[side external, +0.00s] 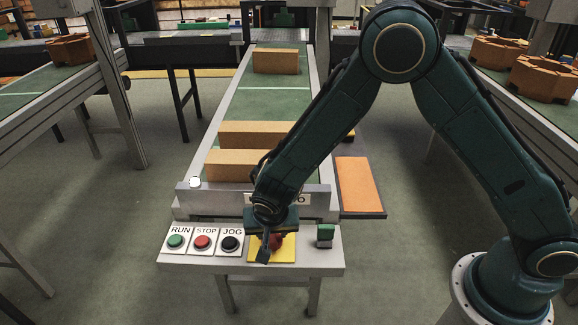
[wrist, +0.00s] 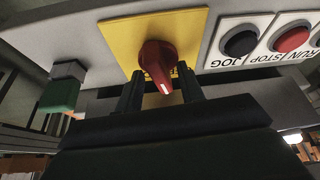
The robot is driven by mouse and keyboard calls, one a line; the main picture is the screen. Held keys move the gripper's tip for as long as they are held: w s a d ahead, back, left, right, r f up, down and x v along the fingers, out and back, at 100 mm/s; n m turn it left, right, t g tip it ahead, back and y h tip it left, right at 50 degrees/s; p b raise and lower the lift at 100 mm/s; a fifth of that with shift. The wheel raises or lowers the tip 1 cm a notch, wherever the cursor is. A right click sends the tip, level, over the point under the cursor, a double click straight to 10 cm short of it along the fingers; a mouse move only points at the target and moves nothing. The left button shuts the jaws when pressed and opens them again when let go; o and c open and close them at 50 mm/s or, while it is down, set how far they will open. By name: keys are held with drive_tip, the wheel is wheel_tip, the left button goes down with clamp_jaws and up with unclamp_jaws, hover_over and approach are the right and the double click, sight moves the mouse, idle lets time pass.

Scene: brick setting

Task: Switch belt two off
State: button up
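The red rotary knob (wrist: 157,66) sits on a yellow plate (wrist: 115,34); its white pointer mark faces my gripper in the wrist view. In the side view the knob (side external: 277,241) is partly hidden by my gripper (side external: 267,247), which is over the plate (side external: 288,254). In the wrist view my gripper's two fingers (wrist: 161,92) stand open on either side of the knob, with a small gap at the right finger; contact at the left finger cannot be told. The sign on the belt's end (side external: 316,200) is mostly hidden by my arm; only its last letters show.
Green RUN (side external: 176,241), red STOP (side external: 202,242) and black JOG (side external: 230,243) buttons are left of the knob. A green-topped block (side external: 325,235) stands on the right. A round white lamp (side external: 195,182) is at the belt's end. Tan boxes (side external: 228,165) lie on the belt.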

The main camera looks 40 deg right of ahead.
drive_tip(key=shift+c, duration=0.5)
clamp_jaws()
drive_tip(key=shift+n, duration=0.3)
drive_tip(key=n, duration=0.2)
drive_tip(key=n+y, duration=0.1)
drive_tip(key=shift+d+n+t+y, duration=0.15)
drive_tip(key=shift+n+t+y, duration=0.15)
drive_tip(key=shift+n+t, duration=0.1)
drive_tip(key=shift+n+y, duration=0.6)
drive_tip(key=shift+n, duration=1)
drive_tip(key=shift+o, duration=0.5)
unclamp_jaws()
